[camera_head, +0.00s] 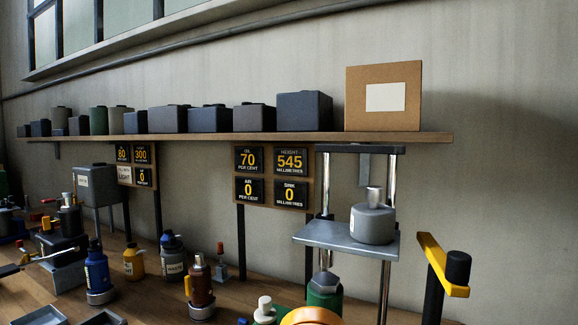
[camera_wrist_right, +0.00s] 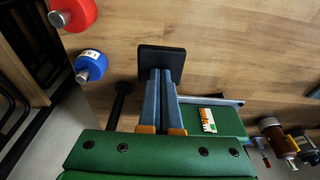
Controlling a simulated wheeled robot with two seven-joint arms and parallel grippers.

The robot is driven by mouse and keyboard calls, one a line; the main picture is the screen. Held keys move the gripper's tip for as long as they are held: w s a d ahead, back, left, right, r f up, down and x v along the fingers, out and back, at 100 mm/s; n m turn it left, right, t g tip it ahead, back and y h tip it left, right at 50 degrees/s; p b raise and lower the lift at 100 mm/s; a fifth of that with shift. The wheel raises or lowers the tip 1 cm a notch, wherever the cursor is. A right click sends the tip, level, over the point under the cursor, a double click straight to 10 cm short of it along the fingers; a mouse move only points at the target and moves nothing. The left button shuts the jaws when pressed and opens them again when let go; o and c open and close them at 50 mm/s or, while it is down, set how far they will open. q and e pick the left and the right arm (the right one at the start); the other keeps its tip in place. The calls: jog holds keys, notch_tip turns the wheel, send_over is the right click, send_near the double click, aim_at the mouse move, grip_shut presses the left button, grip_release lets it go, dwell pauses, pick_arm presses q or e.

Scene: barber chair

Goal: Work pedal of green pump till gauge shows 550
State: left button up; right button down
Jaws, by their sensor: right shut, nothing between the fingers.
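The gauge panel (camera_head: 273,177) under the shelf reads height 545 millimetres, oil 70 per cent, air 0 and sink 0. The lift platform (camera_head: 320,235) between steel posts carries a round grey weight (camera_head: 372,223). A green cylinder with a hexagonal top (camera_head: 325,291) stands below it. In the right wrist view my right gripper (camera_wrist_right: 161,76) is shut and empty, its blue-grey fingers side by side over a black square pad (camera_wrist_right: 172,52) that looks like the pedal. I cannot tell whether they touch. A green base with a scale label (camera_wrist_right: 228,121) lies beside the fingers. My left gripper is out of view.
Blue (camera_head: 97,271) and brown (camera_head: 200,284) bottle-like tools stand on the wooden bench. A yellow lever with a black knob (camera_head: 457,267) is at the right. Red (camera_wrist_right: 74,12) and blue (camera_wrist_right: 91,65) cylinders lie near the bench edge in the wrist view.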

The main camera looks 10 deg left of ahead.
jog(key=shift+b+x, duration=0.7)
jog(key=shift+x, duration=0.35)
jog(key=shift+p+v, duration=1.35)
jog(key=shift+v, duration=0.25)
jog(key=shift+w, duration=0.1)
